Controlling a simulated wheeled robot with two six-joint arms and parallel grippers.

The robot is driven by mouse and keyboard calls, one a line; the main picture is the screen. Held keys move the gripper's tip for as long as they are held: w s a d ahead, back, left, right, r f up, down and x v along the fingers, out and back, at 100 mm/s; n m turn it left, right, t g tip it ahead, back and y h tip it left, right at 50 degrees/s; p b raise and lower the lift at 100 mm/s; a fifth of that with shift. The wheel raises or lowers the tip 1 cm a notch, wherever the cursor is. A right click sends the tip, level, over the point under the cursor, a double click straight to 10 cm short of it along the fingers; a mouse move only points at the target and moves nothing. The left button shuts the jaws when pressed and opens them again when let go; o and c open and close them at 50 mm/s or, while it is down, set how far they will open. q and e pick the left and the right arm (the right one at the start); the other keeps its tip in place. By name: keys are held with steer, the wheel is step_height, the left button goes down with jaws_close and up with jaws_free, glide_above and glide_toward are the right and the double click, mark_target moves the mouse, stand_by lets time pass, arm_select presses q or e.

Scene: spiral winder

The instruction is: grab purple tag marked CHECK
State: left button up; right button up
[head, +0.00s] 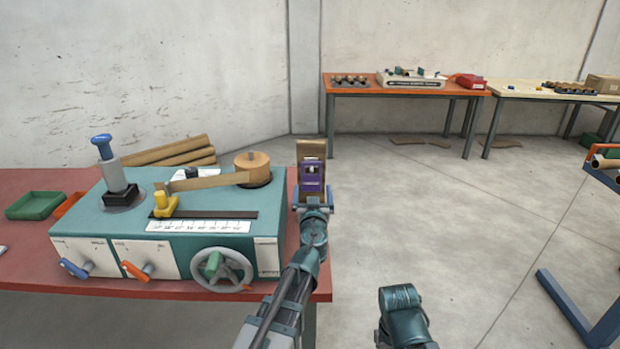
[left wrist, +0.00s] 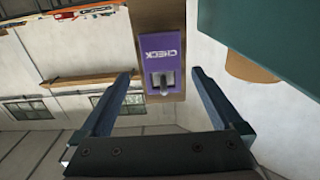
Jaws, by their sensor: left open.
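The purple tag (head: 311,165) marked CHECK hangs in front of a brown board (head: 311,149) at the right end of the winder. In the left wrist view the tag (left wrist: 160,50) shows its lettering upside down, with a slot and a grey peg at its lower part. My left gripper (head: 313,190) is open in front of the tag. In the left wrist view its two fingers (left wrist: 165,74) stand apart on either side of the tag's slotted end, with a gap to each side. My right gripper is out of view; only part of my right arm shows.
The teal winder (head: 190,240) stands on a red table (head: 25,265) to the left, with a handwheel (head: 222,270) and a wooden spool (head: 252,168). A teal edge (left wrist: 285,45) is close at upper right in the left wrist view.

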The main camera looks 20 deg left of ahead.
mark_target(311, 178)
arm_select(q)
steer(key=shift+x, duration=2.65)
steer(key=shift+s+a, duration=0.1)
steer(key=shift+s, duration=0.05)
steer(key=shift+c, duration=0.2)
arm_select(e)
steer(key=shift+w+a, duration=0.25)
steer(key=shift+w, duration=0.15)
arm_select(q)
steer(key=c, duration=1.2)
steer(key=shift+r, duration=0.15)
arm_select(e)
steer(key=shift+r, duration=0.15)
